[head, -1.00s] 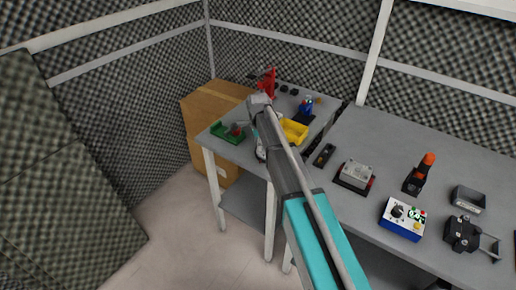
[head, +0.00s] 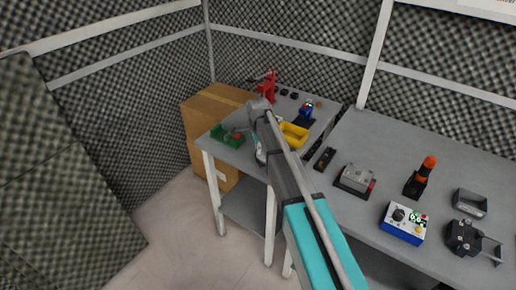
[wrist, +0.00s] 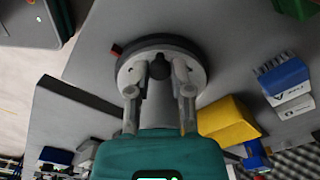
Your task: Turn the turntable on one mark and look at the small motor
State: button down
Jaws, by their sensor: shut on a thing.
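The turntable (wrist: 199,59) is a round grey disc on a darker base, in the wrist view, with a red mark (wrist: 116,50) at its left edge. A dark upright piece (wrist: 158,66) stands at its middle; I cannot tell whether it is the small motor. My gripper (wrist: 158,86) reaches over the disc, its two fingers on either side of this piece and shut on the turntable. The exact contact is hard to see. In the head view my arm hides most of the turntable and the gripper. I cannot make out the small motor for certain.
A yellow bin (head: 293,134) stands close to my gripper; it also shows in the wrist view (wrist: 228,122). A green tray (head: 228,136), a red device (head: 268,88) and a blue item (head: 306,112) share this table. The right table (head: 345,215) holds several devices.

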aim_at(263, 160)
jog(key=shift+s+d+n, duration=0.1)
jog(key=shift+s+n, duration=0.15)
jog(key=shift+n, duration=0.25)
jog(key=shift+s+d+n, duration=0.15)
jog(key=shift+s+n, duration=0.2)
jog(key=shift+n, duration=0.6)
jog(key=shift+s+d+n, duration=0.15)
jog(key=shift+s+n, duration=0.2)
jog(key=shift+n, duration=0.6)
jog(key=shift+s+d+n, duration=0.3)
jog(key=shift+d+n, duration=0.05)
jog(key=shift+n, duration=0.7)
jog(key=shift+s+d+n, duration=0.3)
jog(key=shift+n, duration=0.75)
jog(key=shift+s+d+n, duration=0.2)
jog(key=shift+d+n, duration=0.25)
jog(key=shift+n, duration=0.75)
jog(key=shift+s+d+n, duration=0.15)
jog(key=shift+d+n, duration=0.3)
jog(key=shift+n, duration=0.75)
jog(key=shift+d+n, duration=0.45)
jog(key=shift+n, duration=0.55)
jog(key=shift+d+n, duration=0.45)
jog(key=shift+n, duration=0.55)
jog(key=c, duration=0.5)
grip_release()
jog(key=shift+c, duration=0.2)
